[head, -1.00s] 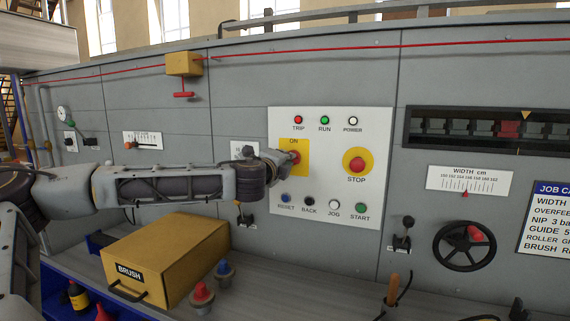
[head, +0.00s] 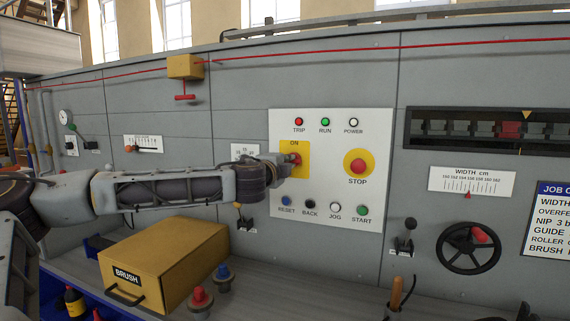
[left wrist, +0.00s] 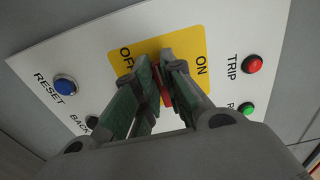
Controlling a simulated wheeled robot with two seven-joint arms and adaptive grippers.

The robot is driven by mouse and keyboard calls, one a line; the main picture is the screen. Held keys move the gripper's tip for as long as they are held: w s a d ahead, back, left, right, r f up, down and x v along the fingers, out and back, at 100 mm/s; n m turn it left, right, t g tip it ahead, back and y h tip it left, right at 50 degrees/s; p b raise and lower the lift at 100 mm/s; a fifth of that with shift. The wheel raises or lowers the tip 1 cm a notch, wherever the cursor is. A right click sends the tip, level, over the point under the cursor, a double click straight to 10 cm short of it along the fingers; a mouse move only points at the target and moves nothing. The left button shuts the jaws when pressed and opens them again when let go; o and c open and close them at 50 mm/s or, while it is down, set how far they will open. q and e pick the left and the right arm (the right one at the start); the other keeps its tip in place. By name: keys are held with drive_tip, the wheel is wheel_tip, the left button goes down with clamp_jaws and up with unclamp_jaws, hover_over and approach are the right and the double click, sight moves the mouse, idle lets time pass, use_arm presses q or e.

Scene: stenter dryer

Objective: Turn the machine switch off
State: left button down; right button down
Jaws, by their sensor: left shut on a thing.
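The machine switch is a red handle (left wrist: 166,88) on a yellow plate (head: 303,171) marked ON, on the white control panel (head: 330,235). In the left wrist view the plate also shows the letters OFF, partly covered by my fingers. My left gripper (head: 289,160) reaches the switch from the left. In the left wrist view its two fingers (left wrist: 166,66) are closed around the red handle, which shows as a thin strip between them. The exact angle of the handle is mostly hidden. My right gripper is not in view.
On the panel are a red STOP button (head: 357,166), lamps above and RESET (head: 286,201), BACK, JOG and START buttons below. A yellow BRUSH box (head: 165,262) stands on the ledge under my left arm. A handwheel (head: 469,248) is at the right.

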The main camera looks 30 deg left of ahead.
use_arm(q)
drive_tip(key=shift+f, duration=0.1)
drive_tip(key=c, duration=1.5)
unclamp_jaws()
drive_tip(key=shift+a, duration=0.1)
drive_tip(key=shift+s, duration=0.15)
drive_tip(key=shift+s, duration=0.1)
drive_tip(key=shift+v, duration=5.75)
